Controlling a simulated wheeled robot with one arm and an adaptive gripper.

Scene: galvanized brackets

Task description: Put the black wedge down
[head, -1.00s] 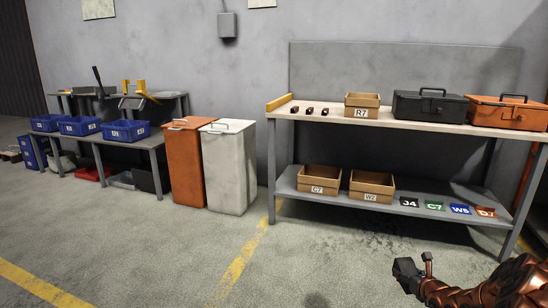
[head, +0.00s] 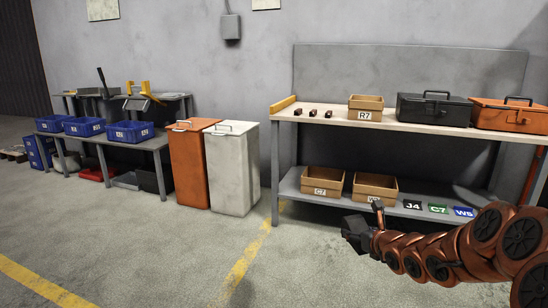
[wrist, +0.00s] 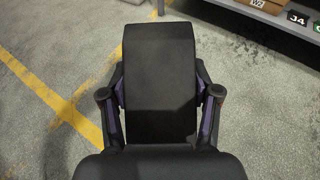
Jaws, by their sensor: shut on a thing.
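My gripper (head: 372,226) is at the lower right in the head view, in front of the workbench and above the floor. The wrist view shows its two fingers closed on the sides of a black wedge (wrist: 160,85). The wedge's broad dark face fills the middle of that view, with concrete floor behind it. In the head view the wedge (head: 355,232) shows as a small dark block at the end of my arm. The gripper is apart from the bench and its lower shelf.
The workbench (head: 420,121) holds a box marked R7 (head: 366,107), a black toolbox (head: 433,108) and an orange toolbox (head: 515,115). Its lower shelf (head: 288,187) carries two open boxes and marked plates. Orange (head: 190,165) and white (head: 231,170) bins stand left. The floor in front is clear.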

